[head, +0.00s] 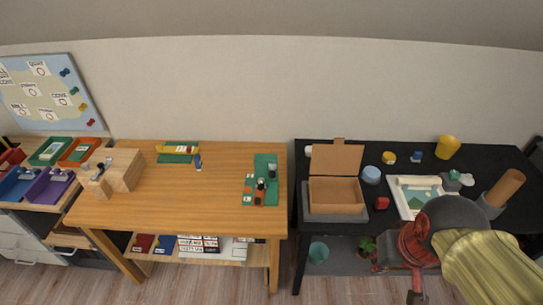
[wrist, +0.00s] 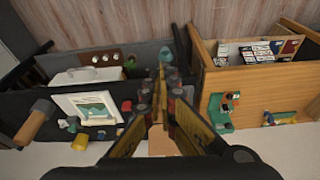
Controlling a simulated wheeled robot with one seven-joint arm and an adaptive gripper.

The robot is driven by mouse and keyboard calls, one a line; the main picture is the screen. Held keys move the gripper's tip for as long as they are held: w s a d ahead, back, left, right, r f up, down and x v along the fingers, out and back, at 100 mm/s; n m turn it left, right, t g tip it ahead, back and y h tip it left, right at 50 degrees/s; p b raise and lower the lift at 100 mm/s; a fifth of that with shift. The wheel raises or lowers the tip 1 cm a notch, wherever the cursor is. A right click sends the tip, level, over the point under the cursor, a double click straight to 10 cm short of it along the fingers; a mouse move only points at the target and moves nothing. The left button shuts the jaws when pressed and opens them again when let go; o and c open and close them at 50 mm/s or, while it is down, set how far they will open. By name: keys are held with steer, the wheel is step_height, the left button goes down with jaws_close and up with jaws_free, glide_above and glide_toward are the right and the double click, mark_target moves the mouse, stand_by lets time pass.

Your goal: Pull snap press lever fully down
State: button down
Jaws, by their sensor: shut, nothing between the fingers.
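A small device with dark and pale parts (head: 261,184), which looks like the snap press, stands on a green mat (head: 271,161) at the right side of the wooden table. Its lever is too small to make out. In the wrist view the same mat (wrist: 216,113) shows right of my fingers, with orange and dark parts on it. My gripper (head: 414,297) is low at the right in the head view, in front of the black table and well away from the device. In the wrist view my gripper (wrist: 163,72) is shut and empty, its fingers together.
The wooden table (head: 222,152) has wooden blocks (head: 122,170) at its left. The black table (head: 405,152) holds an open box (head: 335,188), a framed picture (head: 418,190), jars and a yellow cup (head: 447,147). A gap separates the tables. The wooden table's middle is mostly clear.

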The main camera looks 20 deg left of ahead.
steer(key=w+a+r+n+g+p, duration=0.1)
steer(key=w+a+n+g+p, duration=0.3)
steer(key=w+a, duration=0.9)
steer(key=w+a+f+t+h+p, duration=0.1)
steer(key=w+a+f+p, duration=0.25)
steer(key=w+a, duration=0.6)
steer(key=w+a+f+t+h+p, duration=0.1)
steer(key=w+a+f+t+p, duration=0.2)
steer(key=w+a, duration=0.7)
steer(key=w+a+r+m, duration=0.2)
steer(key=w+a+r, duration=0.1)
steer(key=w+a, duration=0.1)
steer(key=shift+w+a+r+y, duration=0.2)
steer(key=shift+w+r+y, duration=0.15)
steer(key=shift+w, duration=0.45)
steer(key=x, duration=0.4)
steer(key=s+x, duration=0.1)
steer(key=x, duration=0.3)
steer(key=b+x, duration=0.1)
steer(key=x, duration=0.3)
steer(key=shift+s+d+f, duration=0.15)
steer(key=shift+s+d, duration=0.1)
steer(key=shift+d, duration=0.15)
steer(key=shift+s+d+f, duration=0.25)
steer(key=shift+s+f, duration=0.1)
steer(key=shift+f, duration=0.2)
